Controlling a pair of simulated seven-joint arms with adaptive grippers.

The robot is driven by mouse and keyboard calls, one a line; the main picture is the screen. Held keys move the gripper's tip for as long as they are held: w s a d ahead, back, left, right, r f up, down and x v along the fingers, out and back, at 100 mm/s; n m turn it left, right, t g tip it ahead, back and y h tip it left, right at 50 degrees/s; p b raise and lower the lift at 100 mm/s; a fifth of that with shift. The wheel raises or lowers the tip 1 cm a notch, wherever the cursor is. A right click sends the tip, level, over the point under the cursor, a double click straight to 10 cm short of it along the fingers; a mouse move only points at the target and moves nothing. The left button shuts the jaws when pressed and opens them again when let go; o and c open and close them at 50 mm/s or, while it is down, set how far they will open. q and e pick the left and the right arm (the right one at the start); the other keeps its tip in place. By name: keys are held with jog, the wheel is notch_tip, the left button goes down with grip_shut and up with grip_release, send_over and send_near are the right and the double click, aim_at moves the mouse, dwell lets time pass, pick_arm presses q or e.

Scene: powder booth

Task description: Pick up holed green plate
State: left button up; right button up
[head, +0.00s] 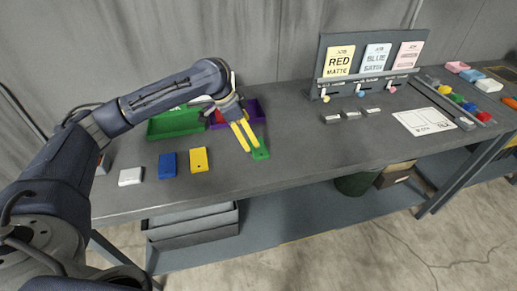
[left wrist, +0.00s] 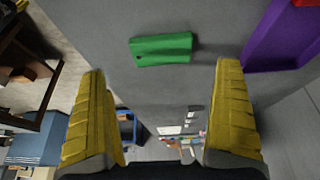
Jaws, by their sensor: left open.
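The holed green plate (head: 261,149) lies flat on the grey workbench near its front edge. In the left wrist view the green plate (left wrist: 162,49) shows a small dark hole at one end and lies between and beyond the two yellow fingers. My left gripper (head: 245,137) is open, its fingers pointing down beside and above the plate; it also shows in the left wrist view (left wrist: 160,100) with nothing between the fingertips. Whether a finger touches the plate is unclear. My right gripper is not in view.
A yellow plate (head: 199,160), a blue plate (head: 167,165) and a white plate (head: 131,176) lie to the left. A green tray (head: 176,124) and a purple tray (head: 253,108) stand behind. A sign rack (head: 323,66) stands at the back right. The bench between is mostly clear.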

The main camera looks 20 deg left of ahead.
aim_at(258, 148)
pick_arm(q)
jog(key=shift+x, duration=4.2)
jog(key=shift+w+a, duration=0.1)
jog(key=shift+w, duration=0.05)
jog(key=shift+c, duration=0.4)
jog(key=shift+r, duration=0.1)
jog(key=c, duration=1)
